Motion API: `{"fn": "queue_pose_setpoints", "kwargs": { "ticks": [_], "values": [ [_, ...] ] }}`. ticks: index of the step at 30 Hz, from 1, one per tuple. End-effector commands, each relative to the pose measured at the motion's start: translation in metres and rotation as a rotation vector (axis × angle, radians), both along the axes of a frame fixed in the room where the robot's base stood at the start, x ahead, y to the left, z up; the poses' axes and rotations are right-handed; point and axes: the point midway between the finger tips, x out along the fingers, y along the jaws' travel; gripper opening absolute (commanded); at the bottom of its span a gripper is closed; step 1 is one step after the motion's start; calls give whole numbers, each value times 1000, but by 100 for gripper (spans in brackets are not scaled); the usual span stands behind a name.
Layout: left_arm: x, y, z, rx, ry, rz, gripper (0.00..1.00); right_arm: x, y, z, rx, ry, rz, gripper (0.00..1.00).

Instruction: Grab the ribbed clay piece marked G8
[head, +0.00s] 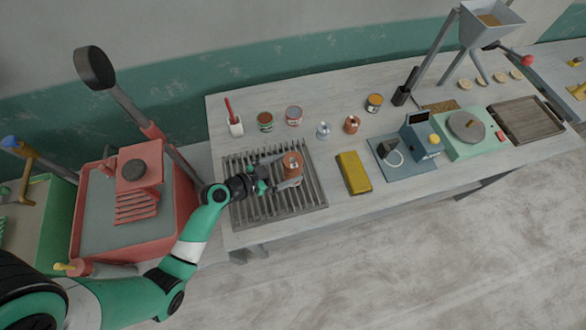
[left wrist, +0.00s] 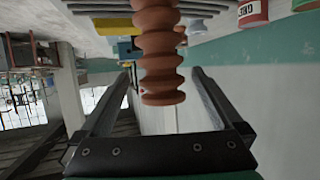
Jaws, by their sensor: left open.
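A reddish-brown ribbed clay piece (head: 292,163) stands on the slatted grey rack on the table; no G8 mark is readable on it. My left gripper (head: 281,171) is open and reaches in from the left, low over the rack, with its fingers toward the piece. In the left wrist view the ribbed piece (left wrist: 158,50) shows between the two spread fingers of my left gripper (left wrist: 162,78), with a gap visible on each side near its end. Whether a finger touches it I cannot tell. My right gripper is not in view.
The slatted rack (head: 245,209) lies under the gripper. A yellow block (head: 353,173) lies to its right. Behind are a green-labelled can (head: 265,121), a red-labelled can (head: 294,115), a small grey piece (head: 323,130) and a small brown piece (head: 352,124). The table's front strip is clear.

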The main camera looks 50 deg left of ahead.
Motion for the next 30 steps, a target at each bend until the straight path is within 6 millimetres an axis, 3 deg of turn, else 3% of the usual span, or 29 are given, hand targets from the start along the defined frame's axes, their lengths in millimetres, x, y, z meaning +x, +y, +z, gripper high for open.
{"fn": "queue_pose_setpoints", "kwargs": {
  "ticks": [7, 16, 23, 25, 30],
  "values": [
    [11, -1, -4, 1, 0, 0, 100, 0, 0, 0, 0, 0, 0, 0],
    [52, -4, -20, 1, -1, -2, 100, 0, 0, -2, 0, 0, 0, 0],
    [55, -4, -22, 1, 0, 1, 100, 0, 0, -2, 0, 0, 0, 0],
    [55, -4, -22, 1, 0, 0, 93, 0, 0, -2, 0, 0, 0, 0],
    [55, -4, -22, 1, 0, 0, 62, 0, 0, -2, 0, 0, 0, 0]
  ]
}}
